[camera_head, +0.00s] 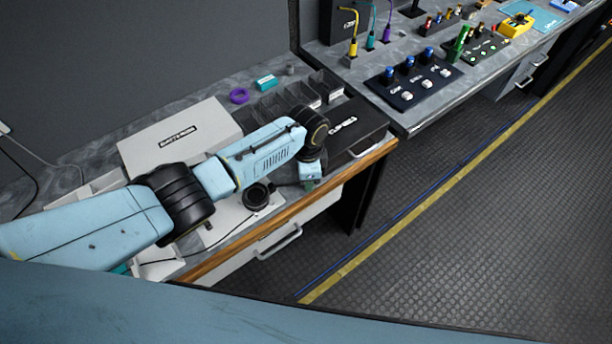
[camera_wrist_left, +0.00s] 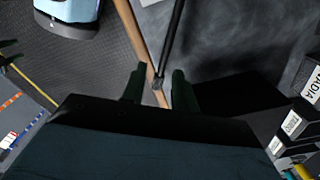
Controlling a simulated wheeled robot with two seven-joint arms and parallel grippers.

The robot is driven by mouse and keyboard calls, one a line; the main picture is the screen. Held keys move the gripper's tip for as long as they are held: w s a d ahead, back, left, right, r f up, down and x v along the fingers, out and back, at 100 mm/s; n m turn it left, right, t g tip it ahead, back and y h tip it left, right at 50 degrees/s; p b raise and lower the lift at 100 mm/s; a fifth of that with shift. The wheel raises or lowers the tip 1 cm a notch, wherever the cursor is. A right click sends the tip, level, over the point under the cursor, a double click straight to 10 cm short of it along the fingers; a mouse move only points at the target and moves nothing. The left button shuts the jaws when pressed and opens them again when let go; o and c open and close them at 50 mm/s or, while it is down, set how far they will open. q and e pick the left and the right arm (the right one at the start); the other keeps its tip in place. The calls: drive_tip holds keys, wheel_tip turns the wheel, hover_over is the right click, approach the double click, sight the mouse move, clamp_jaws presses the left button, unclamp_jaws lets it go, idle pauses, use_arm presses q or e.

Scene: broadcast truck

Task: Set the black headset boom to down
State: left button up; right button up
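The black headset's round ear cup (camera_head: 256,196) shows in the head view on the bench near its wooden front edge, just left of my left gripper (camera_head: 311,180). My left arm hides part of the headset. In the left wrist view the thin black boom (camera_wrist_left: 173,45) runs down from the top, and its small tip (camera_wrist_left: 157,85) lies between the two dark fingers of my left gripper (camera_wrist_left: 157,88). The fingers are apart, with gaps beside the tip; I see no clear contact. My right gripper is not in view.
A white box (camera_head: 180,137) lies behind my left arm, and a black box (camera_head: 355,135) lies to its right. A purple ring (camera_head: 239,96) and a teal block (camera_head: 265,82) sit farther back. Drawer handles (camera_head: 278,242) project below the wooden edge (camera_head: 235,247).

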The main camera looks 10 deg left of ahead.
use_arm(q)
drive_tip(key=shift+a, duration=0.2)
drive_tip(key=shift+r, duration=0.4)
wheel_tip(320, 180, up, 12)
drive_tip(key=p, duration=0.1)
drive_tip(key=shift+r, duration=0.25)
